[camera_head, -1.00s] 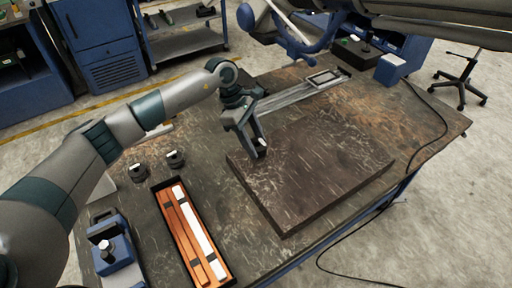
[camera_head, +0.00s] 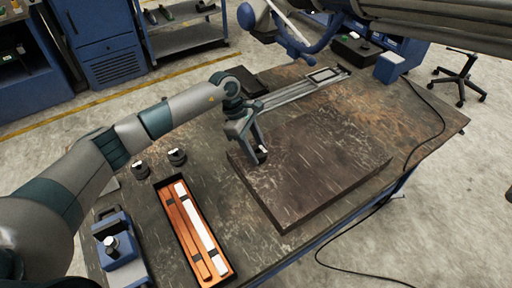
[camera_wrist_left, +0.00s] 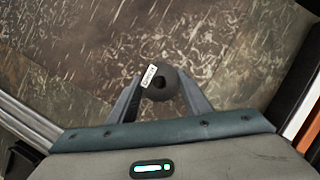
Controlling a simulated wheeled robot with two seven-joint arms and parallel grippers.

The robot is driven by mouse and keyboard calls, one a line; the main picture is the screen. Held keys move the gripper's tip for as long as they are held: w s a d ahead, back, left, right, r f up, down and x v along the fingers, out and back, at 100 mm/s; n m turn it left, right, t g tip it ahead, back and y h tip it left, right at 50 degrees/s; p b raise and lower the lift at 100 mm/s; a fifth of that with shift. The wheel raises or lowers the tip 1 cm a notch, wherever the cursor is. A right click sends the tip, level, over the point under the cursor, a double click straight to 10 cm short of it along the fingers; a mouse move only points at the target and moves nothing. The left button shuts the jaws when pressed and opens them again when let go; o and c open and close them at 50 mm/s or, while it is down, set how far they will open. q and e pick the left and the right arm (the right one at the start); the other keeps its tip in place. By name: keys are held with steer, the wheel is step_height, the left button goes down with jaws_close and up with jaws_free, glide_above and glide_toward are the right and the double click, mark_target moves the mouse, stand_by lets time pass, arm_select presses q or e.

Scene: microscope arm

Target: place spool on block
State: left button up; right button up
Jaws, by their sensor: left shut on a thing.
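The block (camera_head: 315,170) is a wide, flat, dark slab lying on the workbench; its scratched surface also fills much of the left wrist view (camera_wrist_left: 215,45). My left gripper (camera_head: 259,152) is over the block's left corner, pointing down. It is shut on a dark round spool (camera_wrist_left: 167,88) with a white label, seen end-on between the fingers. In the head view the spool (camera_head: 262,154) is small and dark at the fingertips. I cannot tell whether it touches the block. Two similar dark spools (camera_head: 177,157) (camera_head: 140,168) stand on the bench to the left. My right gripper is not in view.
An open tray (camera_head: 172,181) with orange and white strips lies at the front left, beside a blue clamp-like device (camera_head: 118,250). A metal rail (camera_head: 300,90) lies behind the block. A blue arm-like fixture (camera_head: 290,40) hangs at the back. Cables hang off the bench's right side.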

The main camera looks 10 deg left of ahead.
arm_select(q)
steer(key=shift+f, duration=0.15)
steer(key=o, duration=1.2)
steer(key=shift+c, duration=0.2)
